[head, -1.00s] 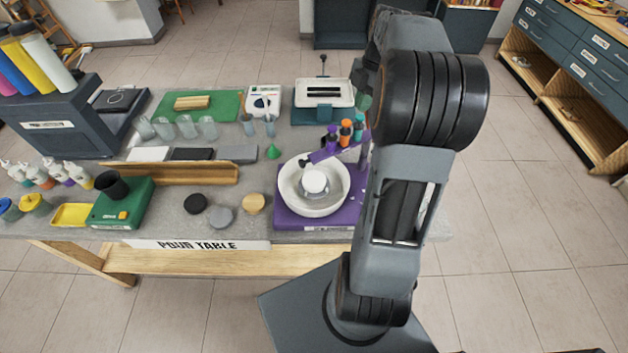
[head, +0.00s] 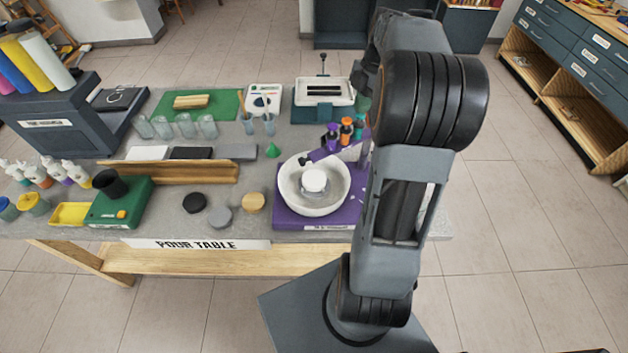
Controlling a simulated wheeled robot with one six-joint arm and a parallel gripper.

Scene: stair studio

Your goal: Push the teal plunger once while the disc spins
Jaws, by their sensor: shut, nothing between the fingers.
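The teal plunger (head: 358,127) stands at the right end of a row of small plungers on a purple arm over the spinner, close to the left edge of my arm. A purple plunger (head: 333,131) and an orange plunger (head: 346,127) are left of it. Below, a white bowl (head: 291,203) sits on the purple spinner base (head: 290,219). A round white disc (head: 315,181) is in the middle of the bowl, with a grey patch around it. A single frame does not show the disc's turning. My gripper is hidden behind my raised arm.
A green cone (head: 273,151) and black, grey and wooden round pieces (head: 253,202) lie left of the spinner. A white press (head: 325,92) stands behind it. A wooden rail (head: 180,172), glass cups and a green box (head: 126,205) fill the table's left part.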

